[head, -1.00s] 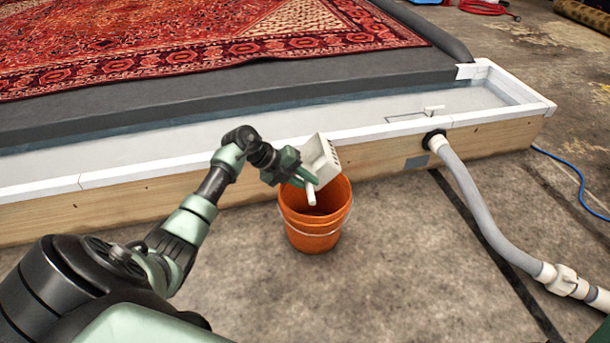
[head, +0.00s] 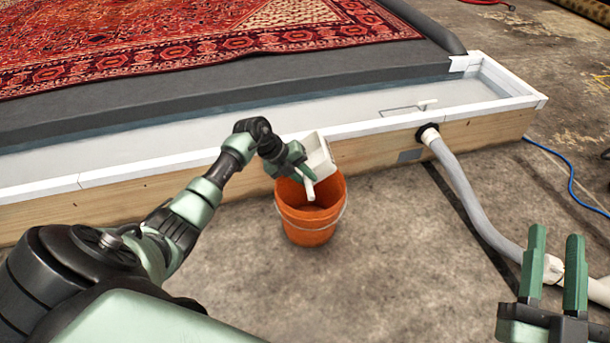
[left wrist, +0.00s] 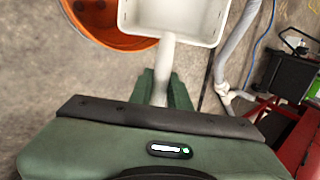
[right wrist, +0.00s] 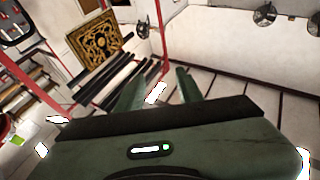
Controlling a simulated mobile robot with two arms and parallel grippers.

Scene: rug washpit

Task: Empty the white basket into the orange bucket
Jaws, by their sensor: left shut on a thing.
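The white basket (head: 319,153) is held just above the back rim of the orange bucket (head: 309,232), partly overlapping it in the head view. My left gripper (head: 306,176) is shut on the basket's handle (head: 310,190). The basket's open side now shows, and the visible inside looks bare. In the left wrist view the basket (left wrist: 172,14) is cut off at the top, with the bucket (left wrist: 95,22) behind and left of it. What lies in the bucket cannot be made out. My right gripper (head: 554,268) is open and empty at the lower right.
A wood-sided wash pit with a white rim (head: 370,128) runs behind the bucket, with a red rug (head: 130,50) on a grey bed. A grey hose (head: 462,190) leaves the pit on the right. The concrete floor (head: 400,270) in front is clear.

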